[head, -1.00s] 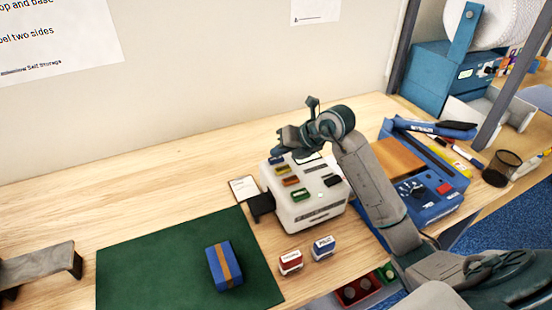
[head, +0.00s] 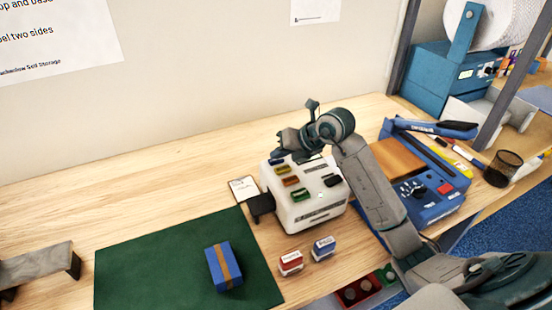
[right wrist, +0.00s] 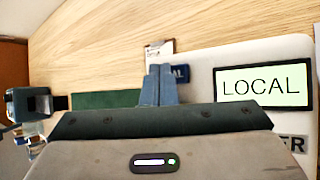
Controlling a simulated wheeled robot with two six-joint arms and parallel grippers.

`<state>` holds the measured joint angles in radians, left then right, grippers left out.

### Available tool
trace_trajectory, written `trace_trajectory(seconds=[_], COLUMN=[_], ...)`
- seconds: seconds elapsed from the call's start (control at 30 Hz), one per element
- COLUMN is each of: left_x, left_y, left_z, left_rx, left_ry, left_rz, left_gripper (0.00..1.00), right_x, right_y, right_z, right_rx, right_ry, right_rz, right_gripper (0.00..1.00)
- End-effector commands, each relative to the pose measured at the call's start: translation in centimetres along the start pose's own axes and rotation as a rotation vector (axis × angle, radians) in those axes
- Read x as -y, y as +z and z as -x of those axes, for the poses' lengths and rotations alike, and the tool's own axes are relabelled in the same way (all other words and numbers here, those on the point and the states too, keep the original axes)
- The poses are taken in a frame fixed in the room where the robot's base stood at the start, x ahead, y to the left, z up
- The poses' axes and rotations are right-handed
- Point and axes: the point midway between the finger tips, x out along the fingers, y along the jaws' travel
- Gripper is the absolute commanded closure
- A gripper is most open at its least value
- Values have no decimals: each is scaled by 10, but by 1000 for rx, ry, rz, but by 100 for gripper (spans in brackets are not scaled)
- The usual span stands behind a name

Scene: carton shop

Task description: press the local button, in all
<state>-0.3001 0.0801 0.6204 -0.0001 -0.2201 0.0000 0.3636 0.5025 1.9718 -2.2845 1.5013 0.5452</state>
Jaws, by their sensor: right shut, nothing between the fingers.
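The white machine (head: 312,214) stands on the table with several coloured buttons on its sloped top. A blue button (head: 277,160) is at the top of its left row, with yellow, orange and green ones below. My right gripper (head: 280,144) is shut and empty, just above and behind the blue button. Its closed fingers (right wrist: 159,84) show no clear contact with the button. My left gripper is out of view.
A blue box with a tan band (head: 224,267) lies on the green mat (head: 145,270). Red (head: 290,262) and blue (head: 324,248) stamp-like blocks stand in front of the machine. A blue device (head: 437,200) is at right. The back left table is clear.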

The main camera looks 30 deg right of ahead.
Motion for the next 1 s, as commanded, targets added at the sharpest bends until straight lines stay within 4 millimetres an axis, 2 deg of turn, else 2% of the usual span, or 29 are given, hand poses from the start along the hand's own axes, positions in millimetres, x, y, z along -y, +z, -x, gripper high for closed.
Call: trace_trajectory(seconds=[1.0], left_x=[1], left_y=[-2], left_z=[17], left_rx=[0], left_ry=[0], left_rz=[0], left_gripper=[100], right_x=[-13], right_y=[13], right_z=[17], right_rx=[0], right_ry=[0], right_rz=[0], right_gripper=[100])
